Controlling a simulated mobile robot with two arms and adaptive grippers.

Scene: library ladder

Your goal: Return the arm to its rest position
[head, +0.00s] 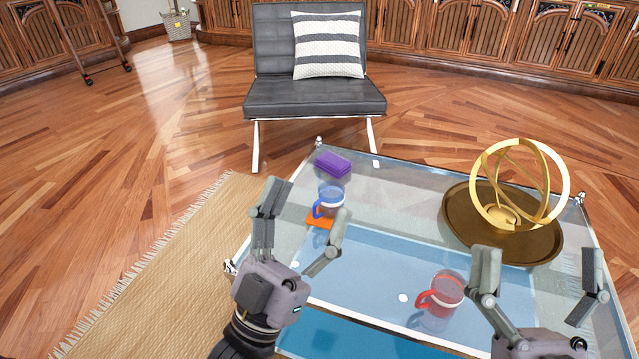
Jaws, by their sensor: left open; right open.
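My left gripper (303,222) is open in the lower middle of the head view. Its fingers point up the picture, in front of the glass table's left part. A red mug (445,290) stands on the table to the left of the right gripper.
The glass table (400,185) also bears a purple block (333,164) and a gold ring sculpture (515,190) on a brown round tray (457,212). A black chair (310,97) with a striped cushion (328,45) stands behind. A woven rug (190,270) and open wood floor lie left.

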